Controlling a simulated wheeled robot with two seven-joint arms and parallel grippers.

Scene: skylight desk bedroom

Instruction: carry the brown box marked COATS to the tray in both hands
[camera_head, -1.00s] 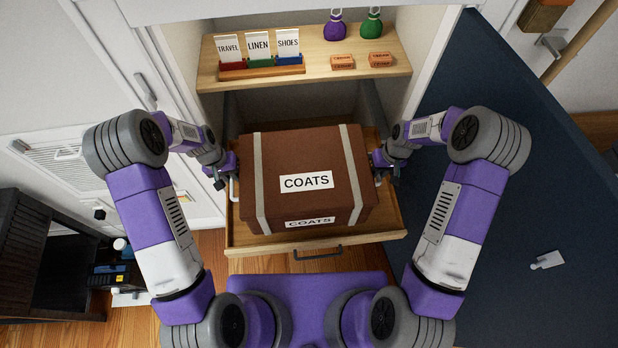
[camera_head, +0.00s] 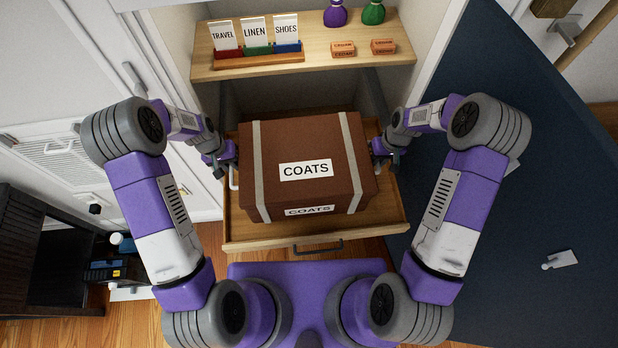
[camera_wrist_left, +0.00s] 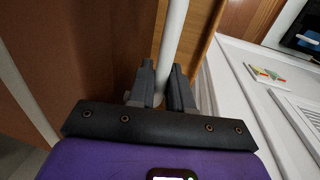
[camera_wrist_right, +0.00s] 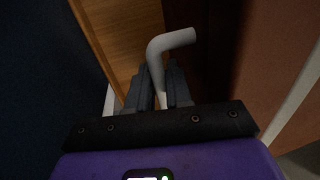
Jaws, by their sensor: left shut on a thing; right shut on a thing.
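The brown box (camera_head: 306,145) with two pale straps and COATS labels is over the pull-out wooden tray (camera_head: 330,231), inside its outline. I cannot tell whether its underside touches the tray. My left gripper (camera_head: 226,164) is shut on the white handle at the box's left side; the handle (camera_wrist_left: 173,40) runs up between the fingers in the left wrist view. My right gripper (camera_head: 384,158) is shut on the right handle, whose bent grey-white bar (camera_wrist_right: 170,42) shows in the right wrist view. The box looks level.
A shelf (camera_head: 370,72) above the tray holds a card rack (camera_head: 258,60) reading TRAVEL, LINEN and SHOES, small cedar blocks (camera_head: 343,49) and purple and green bags. An open dark blue door (camera_head: 520,190) stands right. A dark cabinet (camera_head: 60,255) is at lower left.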

